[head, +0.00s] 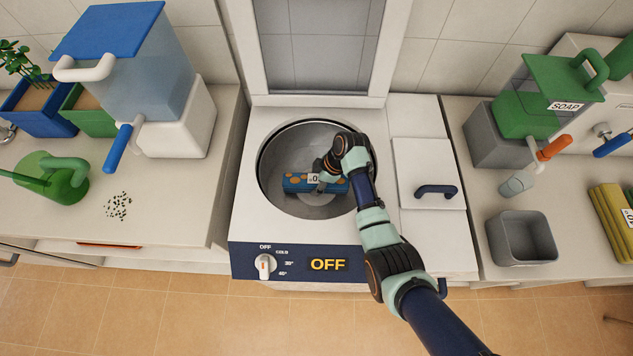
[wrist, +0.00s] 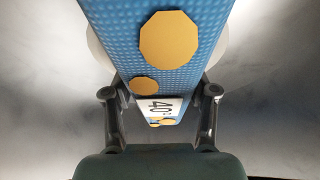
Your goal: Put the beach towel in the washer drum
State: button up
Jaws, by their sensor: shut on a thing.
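The beach towel (head: 299,183) is a blue folded block with orange dots and a white tag. It is inside the round opening of the washer drum (head: 283,150), below the rim. My gripper (head: 325,180) reaches down into the drum and is shut on the towel. In the wrist view the towel (wrist: 165,70) runs between the two fingers (wrist: 157,115), with a tag reading 40. I cannot tell whether the towel touches the drum floor. The washer's lid (head: 322,45) stands raised behind the opening. The dial (head: 265,266) points up toward OFF, and the display (head: 328,264) reads OFF.
A small closed lid with a blue handle (head: 436,191) is right of the drum. A soap dispenser (head: 545,100) and a grey open bin (head: 520,237) are on the right counter, with yellow-green folded cloth (head: 615,220). A blue-lidded dispenser (head: 135,75) and green watering can (head: 52,177) are left.

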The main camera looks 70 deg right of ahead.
jog(key=shift+w, duration=0.1)
jog(key=shift+f, duration=0.1)
jog(key=o, duration=1.3)
jog(key=p+v, duration=0.4)
jog(key=v, duration=0.8)
jog(key=shift+d+r, duration=0.1)
jog(key=shift+r, duration=0.15)
jog(key=shift+w, duration=0.15)
